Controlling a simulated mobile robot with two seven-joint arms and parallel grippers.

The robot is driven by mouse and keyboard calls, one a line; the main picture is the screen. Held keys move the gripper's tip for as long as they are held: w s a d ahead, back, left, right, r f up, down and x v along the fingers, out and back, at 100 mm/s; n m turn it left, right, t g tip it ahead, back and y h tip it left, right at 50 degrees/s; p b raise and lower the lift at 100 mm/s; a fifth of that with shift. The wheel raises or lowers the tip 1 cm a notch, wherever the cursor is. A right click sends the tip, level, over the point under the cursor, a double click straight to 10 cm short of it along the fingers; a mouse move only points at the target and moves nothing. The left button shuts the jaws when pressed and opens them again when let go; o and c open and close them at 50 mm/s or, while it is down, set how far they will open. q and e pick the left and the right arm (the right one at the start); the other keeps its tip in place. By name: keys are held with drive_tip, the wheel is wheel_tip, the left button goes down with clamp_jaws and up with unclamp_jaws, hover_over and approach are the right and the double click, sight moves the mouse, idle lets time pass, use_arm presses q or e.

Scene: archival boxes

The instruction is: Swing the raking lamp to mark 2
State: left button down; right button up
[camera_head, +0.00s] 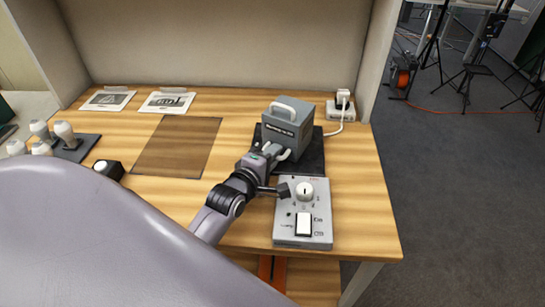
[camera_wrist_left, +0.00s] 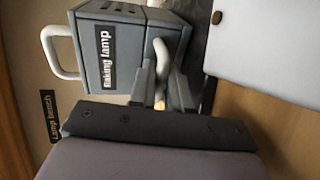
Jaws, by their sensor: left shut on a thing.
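The raking lamp (camera_head: 285,122) is a grey box with a black name label and a white carrying handle on top. It stands on a dark base (camera_head: 313,158) at the back right of the bench and also shows in the left wrist view (camera_wrist_left: 146,48). My left gripper (camera_head: 272,154) is at the lamp's front, shut on a white side handle (camera_wrist_left: 160,55). Its fingers (camera_wrist_left: 162,92) partly hide that handle. My right gripper is in neither view. I cannot make out mark 2 beside the lamp.
A grey control box (camera_head: 318,205) with a white knob and rocker switch lies just right of my left wrist. A white socket block (camera_head: 340,112) with a cable is behind. A dark brown panel (camera_head: 178,148), two prints and white-topped items (camera_head: 64,132) lie left.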

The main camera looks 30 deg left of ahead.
use_arm(q)
drive_tip(key=shift+r, duration=0.1)
idle(0.3)
drive_tip(key=c, duration=1.3)
unclamp_jaws()
drive_tip(key=shift+c, duration=0.2)
drive_tip(key=shift+v, duration=3.6)
drive_tip(key=shift+c, duration=0.3)
